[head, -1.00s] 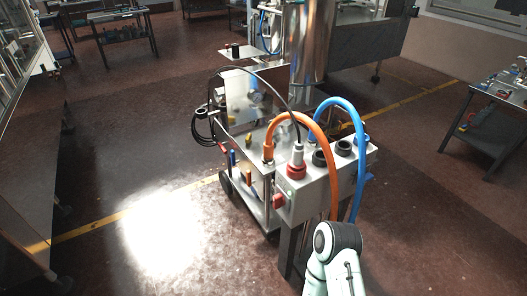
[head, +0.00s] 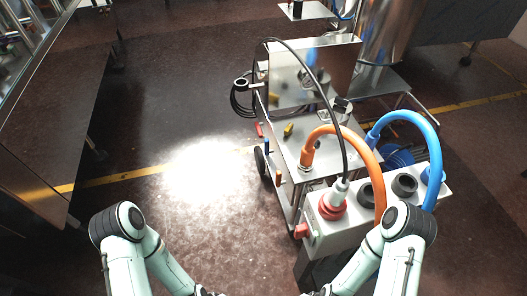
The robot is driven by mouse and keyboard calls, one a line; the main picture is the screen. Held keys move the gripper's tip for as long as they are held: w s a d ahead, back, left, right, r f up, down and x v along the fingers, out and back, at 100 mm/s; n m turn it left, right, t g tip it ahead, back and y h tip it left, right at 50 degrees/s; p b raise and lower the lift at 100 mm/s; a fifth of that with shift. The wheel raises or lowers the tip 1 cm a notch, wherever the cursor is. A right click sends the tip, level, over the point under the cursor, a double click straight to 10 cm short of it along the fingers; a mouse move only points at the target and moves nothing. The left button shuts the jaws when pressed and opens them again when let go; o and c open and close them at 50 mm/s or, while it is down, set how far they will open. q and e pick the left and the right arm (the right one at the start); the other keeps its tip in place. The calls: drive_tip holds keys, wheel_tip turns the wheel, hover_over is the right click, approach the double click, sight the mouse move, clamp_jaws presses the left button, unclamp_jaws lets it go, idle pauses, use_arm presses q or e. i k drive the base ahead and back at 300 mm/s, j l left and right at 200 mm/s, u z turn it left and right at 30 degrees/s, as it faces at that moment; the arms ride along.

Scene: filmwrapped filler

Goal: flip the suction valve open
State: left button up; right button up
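A steel filler cart stands right of centre, with a flat metal top (head: 325,140). An orange hose (head: 345,133) and a blue hose (head: 420,122) arch over it to a grey box (head: 345,232) at its near end. I cannot tell which of these is the suction valve. Both my arms show at the bottom, but their grippers are below the picture.
A black cable runs from a red connector (head: 331,204) to a coil (head: 241,100) on the cart's far left. A shiny steel column (head: 390,30) rises behind the cart. Open floor (head: 190,205) lies left of it, and a dark bench (head: 50,130) is at far left.

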sight(267, 152)
drive_tip(key=i+j+z, duration=0.1)
drive_tip(key=j, duration=1.05)
drive_tip(key=i+j+z, duration=0.2)
drive_tip(key=i+j, duration=0.2)
drive_tip(key=i+j+z, duration=0.15)
drive_tip(key=i+j, duration=0.2)
drive_tip(key=j, duration=0.25)
drive_tip(key=i+z, duration=0.2)
drive_tip(key=i, duration=0.45)
drive_tip(key=i+j+z, duration=0.2)
drive_tip(key=i, duration=0.45)
